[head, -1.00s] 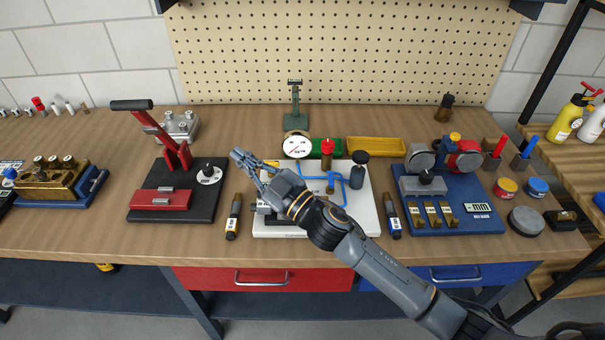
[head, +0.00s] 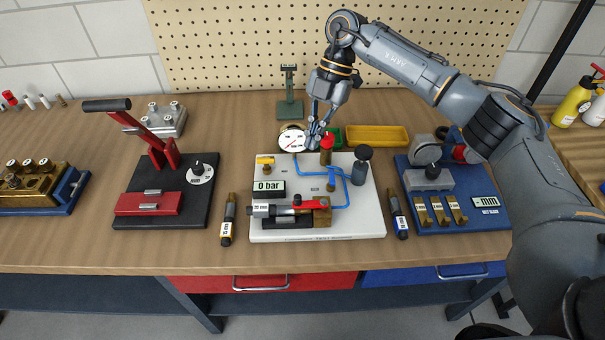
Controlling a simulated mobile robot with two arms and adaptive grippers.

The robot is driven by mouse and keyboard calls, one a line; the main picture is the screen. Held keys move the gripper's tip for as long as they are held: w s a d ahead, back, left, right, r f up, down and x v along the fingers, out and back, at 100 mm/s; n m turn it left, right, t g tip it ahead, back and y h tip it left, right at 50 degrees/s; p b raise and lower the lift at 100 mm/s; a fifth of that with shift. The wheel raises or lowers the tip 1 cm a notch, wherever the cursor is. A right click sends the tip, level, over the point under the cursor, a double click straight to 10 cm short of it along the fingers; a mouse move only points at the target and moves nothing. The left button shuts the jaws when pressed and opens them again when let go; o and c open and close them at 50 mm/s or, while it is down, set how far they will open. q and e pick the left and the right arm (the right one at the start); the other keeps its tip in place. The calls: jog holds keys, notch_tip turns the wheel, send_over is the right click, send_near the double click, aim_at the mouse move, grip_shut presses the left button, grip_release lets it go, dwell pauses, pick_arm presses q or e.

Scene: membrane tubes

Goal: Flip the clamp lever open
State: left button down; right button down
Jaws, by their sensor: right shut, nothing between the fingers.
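A white test board (head: 350,228) lies at the middle of the bench. On its front part a tube fixture (head: 262,210) with a brass block (head: 322,217) carries a small red lever (head: 310,204), which looks like the clamp lever and lies roughly flat along the fixture. My right gripper (head: 314,138) points down over the back edge of the board, between the round gauge (head: 293,138) and a red-topped valve (head: 327,145). It is shut and empty, well behind the red lever. I cannot tell whether it touches the valve. My left gripper is not in view.
A red press with a black handle (head: 107,105) stands to the left. A blue gauge board (head: 478,213) is to the right. Marker-like tools (head: 228,220) flank the white board. Yellow (head: 376,136) and green trays lie behind it. The bench's front strip is clear.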

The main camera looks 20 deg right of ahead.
jog(key=shift+d+r+m+h, duration=0.15)
jog(key=shift+d+r+h, duration=0.1)
jog(key=shift+d, duration=0.4)
jog(key=shift+d+r+m+h, duration=0.15)
jog(key=shift+d+r, duration=0.1)
jog(key=shift+d, duration=0.35)
jog(key=p, duration=0.3)
send_near(302, 203)
notch_tip(302, 203, down, 5)
jog(key=w+d, duration=0.2)
jog(key=w, duration=0.1)
jog(key=s+a+p, duration=0.2)
jog(key=s+a, duration=0.1)
jog(key=shift+a+p, duration=0.15)
jog(key=shift+p, duration=0.15)
jog(key=shift+f, duration=0.15)
